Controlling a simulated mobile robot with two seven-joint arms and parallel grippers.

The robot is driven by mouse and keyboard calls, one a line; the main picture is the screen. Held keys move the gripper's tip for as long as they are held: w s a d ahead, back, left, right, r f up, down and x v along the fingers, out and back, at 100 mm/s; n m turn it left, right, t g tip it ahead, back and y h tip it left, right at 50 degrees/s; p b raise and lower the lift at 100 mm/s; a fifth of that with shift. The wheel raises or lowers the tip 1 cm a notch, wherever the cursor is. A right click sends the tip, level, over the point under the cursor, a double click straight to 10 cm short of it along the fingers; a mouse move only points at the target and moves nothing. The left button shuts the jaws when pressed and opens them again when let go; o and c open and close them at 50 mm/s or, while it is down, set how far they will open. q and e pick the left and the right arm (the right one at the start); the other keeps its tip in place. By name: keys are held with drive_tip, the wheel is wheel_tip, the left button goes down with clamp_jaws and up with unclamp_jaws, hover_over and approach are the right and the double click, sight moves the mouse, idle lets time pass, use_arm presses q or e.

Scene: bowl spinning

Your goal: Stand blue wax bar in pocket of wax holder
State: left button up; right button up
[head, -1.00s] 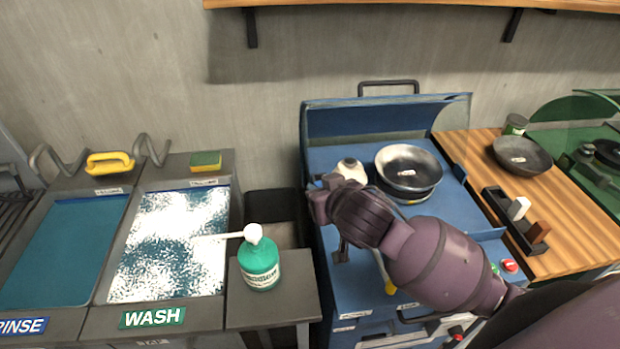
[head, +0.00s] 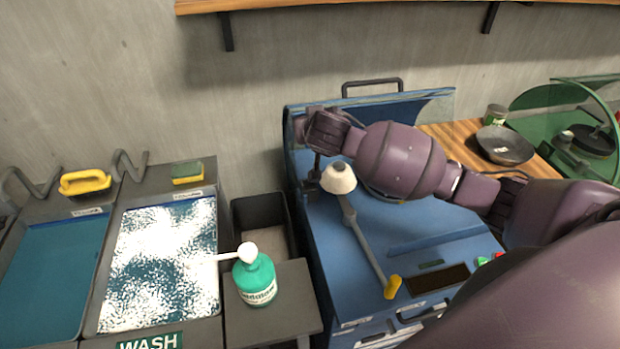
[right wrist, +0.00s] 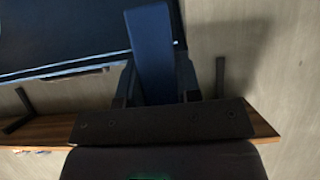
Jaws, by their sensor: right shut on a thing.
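In the right wrist view the blue wax bar (right wrist: 152,45) stands out from between the fingers of my right gripper (right wrist: 155,80), which is shut on it. In the head view my right gripper (head: 318,160) is over the back left of the blue machine, near its raised clear hood. The bar cannot be made out there. The wax holder is not visible now; my right arm covers that part of the wooden counter. My left gripper is not in view.
A dark pan (head: 505,146) and a can (head: 495,114) sit on the wooden counter. A green bottle (head: 255,280) and the wash sink (head: 160,265) are at left.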

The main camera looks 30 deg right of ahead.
wheel_tip(320, 180, down, 12)
drive_tip(key=shift+f, duration=0.15)
wheel_tip(320, 180, down, 4)
drive_tip(key=shift+r+p, duration=0.2)
drive_tip(key=shift+p, duration=0.25)
drive_tip(key=shift+f, duration=0.1)
drive_tip(key=shift+f, duration=0.15)
drive_tip(key=o, duration=1)
drive_tip(key=shift+c, duration=0.2)
